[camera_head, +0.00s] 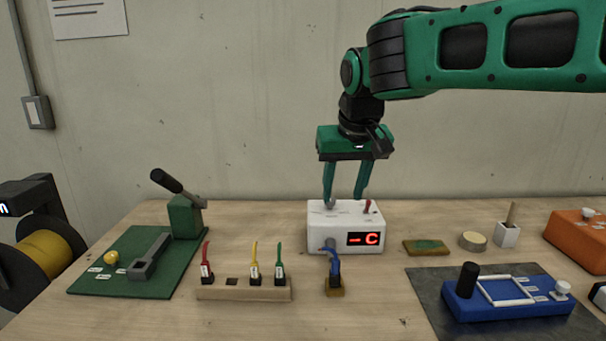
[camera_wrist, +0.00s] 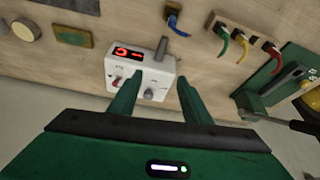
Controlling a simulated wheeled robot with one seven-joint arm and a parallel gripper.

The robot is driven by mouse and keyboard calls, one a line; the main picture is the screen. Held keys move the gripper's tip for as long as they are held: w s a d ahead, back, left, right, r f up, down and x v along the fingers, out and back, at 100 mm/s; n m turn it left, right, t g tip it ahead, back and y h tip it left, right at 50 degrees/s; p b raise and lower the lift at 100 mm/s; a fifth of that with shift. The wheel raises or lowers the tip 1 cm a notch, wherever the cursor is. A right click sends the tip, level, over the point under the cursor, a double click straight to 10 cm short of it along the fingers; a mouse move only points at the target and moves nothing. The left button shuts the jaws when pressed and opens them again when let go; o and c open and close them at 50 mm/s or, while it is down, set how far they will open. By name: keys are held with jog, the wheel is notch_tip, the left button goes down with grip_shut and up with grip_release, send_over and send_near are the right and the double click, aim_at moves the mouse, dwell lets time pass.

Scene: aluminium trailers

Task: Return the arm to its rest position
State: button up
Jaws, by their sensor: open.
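My arm (camera_head: 500,50) is green and black and reaches in from the right edge in the head view. My gripper (camera_head: 345,200) points down above and just behind the white box (camera_head: 330,236); its two green fingers are apart with nothing held between them. In the wrist view my gripper (camera_wrist: 155,88) also shows spread fingers, with the white box (camera_wrist: 128,73) beyond their tips. The box has a red lit display, a red switch and a grey knob. One fingertip appears close to the knob; I cannot tell whether it touches.
A wooden rack (camera_head: 243,294) holds red, yellow and green plugs; a blue plug (camera_head: 335,278) stands before the box. A green lever press (camera_head: 186,215) is at left. A blue fixture (camera_head: 508,297) and orange box (camera_head: 580,238) are at right. Air above the table's left side is clear.

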jog(key=s+d+f+m+g+h, duration=0.1)
jog(key=s+d+f, duration=0.25)
jog(key=d, duration=0.45)
jog(key=s+d+f+m+g, duration=0.1)
jog(key=s+d+f+m, duration=0.1)
jog(key=s+d, duration=0.45)
jog(key=s+d+f+m+h, duration=0.1)
jog(key=s+d+f, duration=0.15)
jog(key=d, duration=0.75)
jog(key=s+d+f+m+g, duration=0.1)
jog(key=s+d+f, duration=0.3)
jog(key=s, duration=0.5)
jog(key=s+d+f+m+g+y, duration=0.1)
jog(key=s+d+f+m, duration=0.2)
jog(key=s, duration=0.7)
notch_tip(320, 180, down, 3)
jog(key=shift+d+r+g+y, duration=0.1)
jog(key=shift+d+g+y, duration=0.2)
jog(key=shift+d, duration=0.15)
jog(key=shift+w+f, duration=0.2)
jog(key=shift+w, duration=0.35)
